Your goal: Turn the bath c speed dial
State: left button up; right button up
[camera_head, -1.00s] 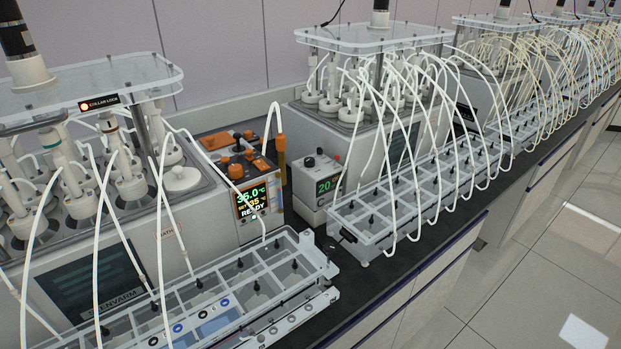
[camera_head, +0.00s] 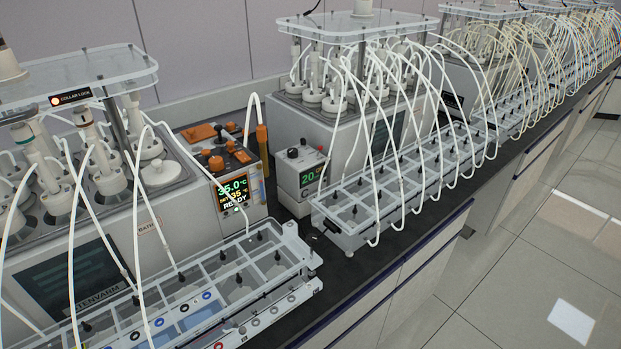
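No letter C is readable on any bath, so I cannot tell which one is bath c. The nearest bath (camera_head: 120,235), at left, carries a control head with an orange-and-green display (camera_head: 234,191) reading 35.0 °C and READY. A black knob (camera_head: 216,163) and orange knobs stand on top of that head. To its right is a smaller grey unit (camera_head: 300,178) with a green display (camera_head: 311,176) starting with 20. It has a dark knob (camera_head: 292,153) and a small red one (camera_head: 321,148) on top. Neither gripper is in view.
A clear tube rack (camera_head: 262,268) stands in front of the nearest bath, and another rack (camera_head: 350,232) stands farther right. White hoses arch over both racks. More reactors line the dark bench (camera_head: 345,268) into the distance. Open tiled floor (camera_head: 500,270) lies at right.

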aim_at(291, 153)
jog(key=i+l+z, duration=0.1)
jog(key=l, duration=0.3)
jog(key=i+l+z, duration=0.15)
jog(key=l, duration=0.25)
jog(key=i+l+z, duration=0.1)
jog(key=l, duration=0.3)
